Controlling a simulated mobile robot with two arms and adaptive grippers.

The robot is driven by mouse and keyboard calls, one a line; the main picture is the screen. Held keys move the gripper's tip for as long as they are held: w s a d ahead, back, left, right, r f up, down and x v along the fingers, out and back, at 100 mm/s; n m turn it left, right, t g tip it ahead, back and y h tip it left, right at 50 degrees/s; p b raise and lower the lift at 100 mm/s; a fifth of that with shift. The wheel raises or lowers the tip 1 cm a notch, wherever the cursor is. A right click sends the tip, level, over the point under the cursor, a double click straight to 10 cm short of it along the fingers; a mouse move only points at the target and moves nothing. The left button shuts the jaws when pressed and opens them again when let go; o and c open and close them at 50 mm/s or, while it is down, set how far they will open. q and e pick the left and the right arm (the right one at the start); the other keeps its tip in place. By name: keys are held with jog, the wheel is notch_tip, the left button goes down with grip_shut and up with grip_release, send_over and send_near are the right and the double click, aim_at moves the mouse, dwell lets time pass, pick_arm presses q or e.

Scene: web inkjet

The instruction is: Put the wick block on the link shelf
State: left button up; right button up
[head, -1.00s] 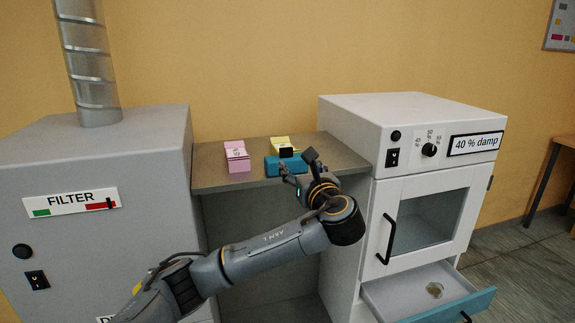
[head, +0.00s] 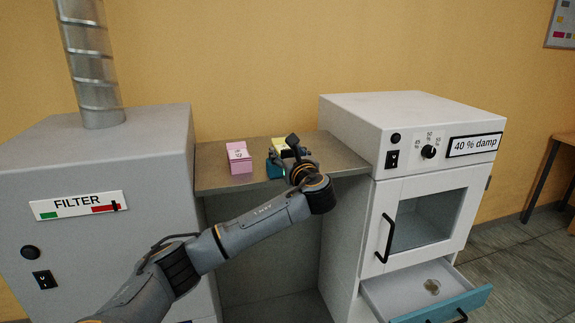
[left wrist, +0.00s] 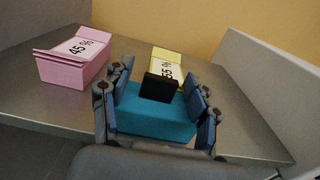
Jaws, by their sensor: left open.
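A teal block (left wrist: 155,112) with an upright black tab on top sits on the grey shelf (head: 222,183) between the two machines. It carries no label I can read. In the head view the teal block (head: 274,169) is mostly hidden behind my left gripper (head: 290,158). In the left wrist view my left gripper (left wrist: 160,88) is open, with its fingers on either side of the block. I cannot tell whether the fingers touch it. My right gripper does not show.
A pink pad marked 45 % (head: 238,157) stands on the shelf left of the block. A yellow pad (left wrist: 166,67) lies just behind it. A grey filter cabinet (head: 100,160) is at left. A white damp cabinet (head: 400,120) is at right, its lower drawer (head: 440,302) pulled out.

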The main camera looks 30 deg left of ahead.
pick_arm(q)
grip_shut()
jog(key=shift+r, duration=0.15)
